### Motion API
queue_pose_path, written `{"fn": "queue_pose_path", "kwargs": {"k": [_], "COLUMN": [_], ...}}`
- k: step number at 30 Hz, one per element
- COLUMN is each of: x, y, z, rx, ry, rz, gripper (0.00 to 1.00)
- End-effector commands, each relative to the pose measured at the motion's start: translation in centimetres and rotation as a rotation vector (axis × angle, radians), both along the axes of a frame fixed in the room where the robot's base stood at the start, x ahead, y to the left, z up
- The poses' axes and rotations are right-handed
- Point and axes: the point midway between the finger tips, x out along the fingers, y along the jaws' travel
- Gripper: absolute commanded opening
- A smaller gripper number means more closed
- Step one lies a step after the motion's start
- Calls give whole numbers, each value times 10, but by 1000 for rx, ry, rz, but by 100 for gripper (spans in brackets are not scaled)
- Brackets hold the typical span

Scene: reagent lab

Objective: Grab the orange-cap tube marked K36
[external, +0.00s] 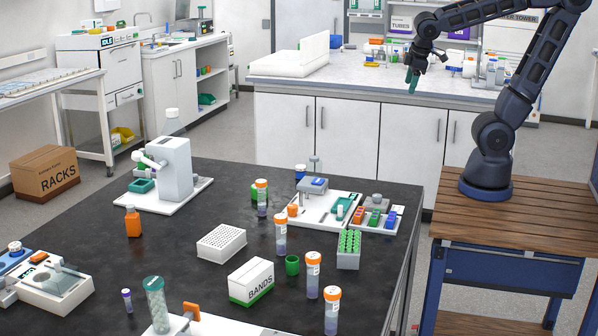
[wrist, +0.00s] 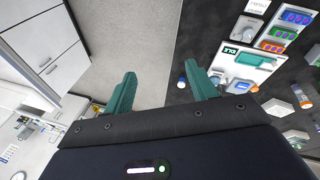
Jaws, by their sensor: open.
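Several orange-cap tubes stand on the black bench in the external view: one by the green cup at the back (external: 262,199), one in the middle (external: 281,234), and two at the front, left (external: 313,275) and right (external: 332,311). Their labels are too small to read, so I cannot tell which is K36. My gripper (external: 412,82) is raised well away from them, in front of the far white counter. In the wrist view my gripper (wrist: 164,88) has its green fingers wide apart with nothing between them. Small orange-topped items (wrist: 303,97) show at the right there.
Near the tubes are a white BANDS box (external: 251,281), a white rack (external: 221,243), a green cup (external: 292,265) and a rack of green-capped tubes (external: 348,250). An orange bottle (external: 133,222) stands farther left.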

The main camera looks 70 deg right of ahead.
Motion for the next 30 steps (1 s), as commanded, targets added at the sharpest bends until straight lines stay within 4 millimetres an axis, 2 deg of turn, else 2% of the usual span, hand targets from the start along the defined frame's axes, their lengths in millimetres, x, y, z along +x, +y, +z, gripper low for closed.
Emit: {"fn": "queue_pose_path", "kwargs": {"k": [8, 17, 23, 30], "x": [54, 115, 155, 197], "y": [12, 44, 81, 140], "z": [-18, -39, -55, -78], "rx": [-244, -526, -723, -968], "ry": [111, 188, 215, 221], "rz": [222, 474, 648, 859], "gripper": [57, 57, 57, 57]}}
